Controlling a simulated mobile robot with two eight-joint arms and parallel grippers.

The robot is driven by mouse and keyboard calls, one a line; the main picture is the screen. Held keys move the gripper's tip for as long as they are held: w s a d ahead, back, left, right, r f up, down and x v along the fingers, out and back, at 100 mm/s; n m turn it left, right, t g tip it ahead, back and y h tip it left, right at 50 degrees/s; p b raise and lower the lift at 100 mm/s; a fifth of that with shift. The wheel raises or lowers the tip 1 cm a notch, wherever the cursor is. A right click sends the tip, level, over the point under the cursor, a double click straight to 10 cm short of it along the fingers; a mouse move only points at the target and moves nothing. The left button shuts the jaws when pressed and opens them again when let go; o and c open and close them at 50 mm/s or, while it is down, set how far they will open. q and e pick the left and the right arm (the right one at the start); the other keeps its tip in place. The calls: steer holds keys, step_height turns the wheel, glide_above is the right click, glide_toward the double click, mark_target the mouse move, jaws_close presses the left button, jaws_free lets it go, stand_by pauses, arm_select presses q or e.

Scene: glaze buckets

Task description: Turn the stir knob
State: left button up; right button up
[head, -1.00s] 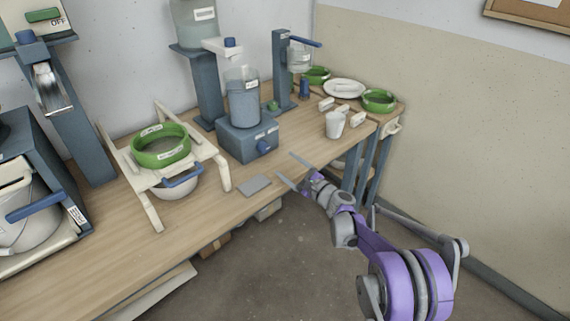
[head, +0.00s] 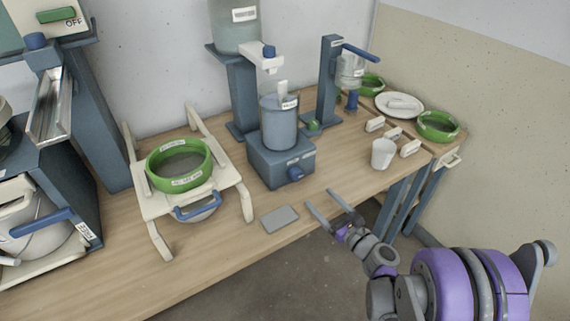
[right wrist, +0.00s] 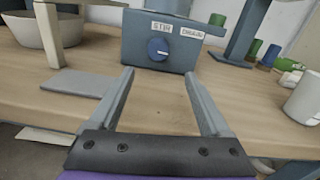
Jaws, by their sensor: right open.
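The blue stir knob (head: 295,173) sits on the front face of the blue-grey stirrer base (head: 268,165). In the right wrist view the round knob (right wrist: 158,49) has a white pointer mark and sits below a "STIR" label (right wrist: 161,27). A clear container (head: 279,124) with bluish contents stands on the base. My right gripper (head: 334,206) is open and empty at the table's front edge, short of the knob. In the right wrist view its two fingers (right wrist: 163,88) point toward the base, with the knob between and beyond them. My left gripper is not in view.
A grey flat plate (head: 279,218) lies left of my right gripper. A white cup (head: 383,153) stands to the right. A white stand with a green-rimmed sieve (head: 180,165) is at left. The tabletop directly before the base is clear.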

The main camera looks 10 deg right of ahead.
mark_target(298, 177)
steer(key=shift+s+a+r, duration=0.1)
steer(key=shift+r, duration=0.05)
steer(key=x, duration=1)
steer(key=shift+a, duration=0.15)
steer(key=shift+r, duration=0.1)
jaws_close()
